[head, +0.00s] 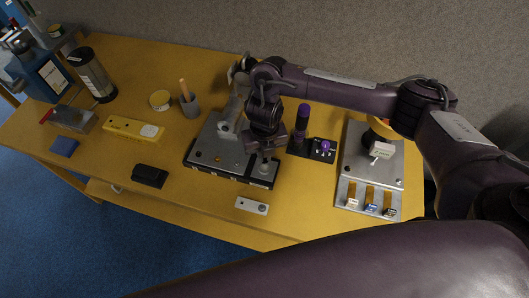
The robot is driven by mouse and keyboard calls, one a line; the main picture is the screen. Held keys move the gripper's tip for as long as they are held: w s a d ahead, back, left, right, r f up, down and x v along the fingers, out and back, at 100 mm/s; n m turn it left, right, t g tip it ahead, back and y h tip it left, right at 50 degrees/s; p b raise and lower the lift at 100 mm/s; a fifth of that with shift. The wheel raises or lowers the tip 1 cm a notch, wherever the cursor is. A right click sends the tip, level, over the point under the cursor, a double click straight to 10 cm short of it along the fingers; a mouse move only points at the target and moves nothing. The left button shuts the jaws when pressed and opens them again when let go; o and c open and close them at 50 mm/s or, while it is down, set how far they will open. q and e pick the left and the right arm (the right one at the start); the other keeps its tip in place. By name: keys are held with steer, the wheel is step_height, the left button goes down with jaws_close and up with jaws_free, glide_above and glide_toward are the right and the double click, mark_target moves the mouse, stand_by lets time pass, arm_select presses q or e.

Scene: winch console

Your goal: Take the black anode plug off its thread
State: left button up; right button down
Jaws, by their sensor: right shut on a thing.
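The grey winch console (205,157) is a metal plate on a dark base, lying near the middle of the table. My right gripper (264,157) points down over its right end, just above a pale round fitting (264,169). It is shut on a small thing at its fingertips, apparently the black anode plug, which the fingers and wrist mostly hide. I cannot tell whether the plug still sits on its thread. My left gripper is not in view.
Right of the console are a dark purple cylinder (302,117), a small black block with a purple knob (325,147) and a grey panel (357,137). A small light plate (252,206) lies in front. A black box (150,175) and yellow block (122,127) lie left.

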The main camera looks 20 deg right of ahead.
step_height(320, 180, up, 10)
steer(key=p, duration=0.9)
stand_by(0.5)
